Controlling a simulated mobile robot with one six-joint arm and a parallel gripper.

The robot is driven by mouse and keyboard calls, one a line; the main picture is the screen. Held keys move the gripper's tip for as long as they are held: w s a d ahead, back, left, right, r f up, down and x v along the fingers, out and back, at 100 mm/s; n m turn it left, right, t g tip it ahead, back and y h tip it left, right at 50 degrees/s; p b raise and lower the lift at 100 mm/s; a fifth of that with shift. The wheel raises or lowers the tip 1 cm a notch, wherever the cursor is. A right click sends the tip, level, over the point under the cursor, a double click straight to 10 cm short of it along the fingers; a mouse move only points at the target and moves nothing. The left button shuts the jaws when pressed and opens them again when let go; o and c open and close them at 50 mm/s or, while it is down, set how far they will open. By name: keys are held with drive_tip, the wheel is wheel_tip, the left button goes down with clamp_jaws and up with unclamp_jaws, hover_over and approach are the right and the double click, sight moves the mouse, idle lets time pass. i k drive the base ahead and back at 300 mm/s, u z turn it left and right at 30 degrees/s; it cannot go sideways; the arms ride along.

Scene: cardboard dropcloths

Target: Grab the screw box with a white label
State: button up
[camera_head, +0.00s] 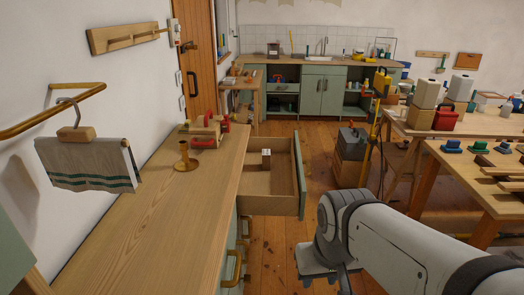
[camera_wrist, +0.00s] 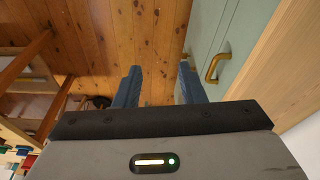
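The box does not show in the wrist view.
A wooden counter (camera_head: 165,215) runs along the left, with a brass candlestick (camera_head: 185,158) and a wooden item with red parts near its far end. The drawer's green front (camera_head: 300,178) juts into the aisle. Workbenches with tools stand at right. Open floor (camera_head: 275,255) lies between.

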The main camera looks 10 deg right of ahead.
sight(266, 152)
drive_tip(key=z, duration=0.3)
drive_tip(key=i, duration=0.8)
drive_tip(key=z, duration=0.35)
drive_tip(key=i, duration=1.3)
drive_tip(key=u, duration=0.25)
